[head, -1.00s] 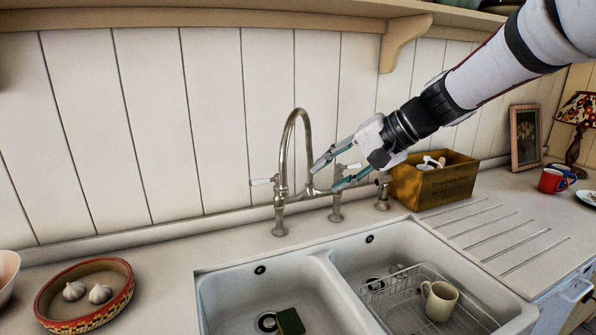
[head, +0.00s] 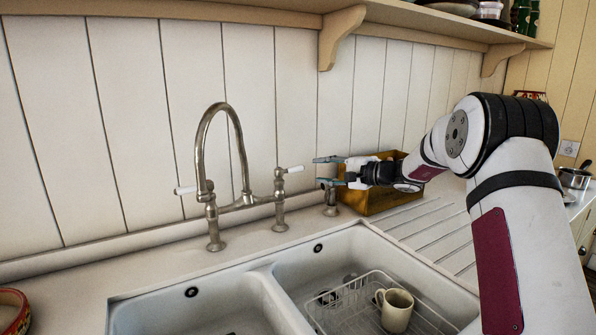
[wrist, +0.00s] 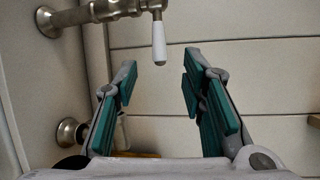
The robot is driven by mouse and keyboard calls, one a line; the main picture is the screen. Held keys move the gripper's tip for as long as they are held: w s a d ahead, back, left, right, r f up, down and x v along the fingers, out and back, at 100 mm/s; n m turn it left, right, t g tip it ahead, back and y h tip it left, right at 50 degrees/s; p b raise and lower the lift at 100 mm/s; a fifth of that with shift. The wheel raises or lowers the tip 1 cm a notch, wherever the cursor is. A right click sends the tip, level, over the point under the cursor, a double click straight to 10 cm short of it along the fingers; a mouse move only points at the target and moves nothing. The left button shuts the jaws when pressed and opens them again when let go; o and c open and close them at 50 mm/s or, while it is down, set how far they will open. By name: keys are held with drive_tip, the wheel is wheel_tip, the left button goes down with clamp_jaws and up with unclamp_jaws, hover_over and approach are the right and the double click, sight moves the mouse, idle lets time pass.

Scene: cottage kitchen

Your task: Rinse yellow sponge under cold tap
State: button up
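The metal tap (head: 203,150) stands behind the sink with a tall curved spout. It has a white-tipped left lever (head: 185,190) and a white-tipped right lever (head: 294,169). No hot or cold marking shows. My gripper (head: 318,171) is open and empty, to the right of the right lever and pointing left at it. In the wrist view a white lever handle (wrist: 159,42) lies ahead of the two apart green fingers, not between them. The yellow sponge is not in view; the left basin (head: 180,312) is cut off by the lower edge.
The right basin (head: 352,252) holds a wire rack (head: 345,297) with a cream mug (head: 396,312). A wooden box (head: 368,202) and a small metal fixture (head: 330,198) stand near my gripper. A shelf (head: 255,14) runs above.

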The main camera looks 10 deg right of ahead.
sight(299, 170)
drive_tip(key=x, duration=1)
drive_tip(key=shift+a, duration=0.2)
clamp_jaws()
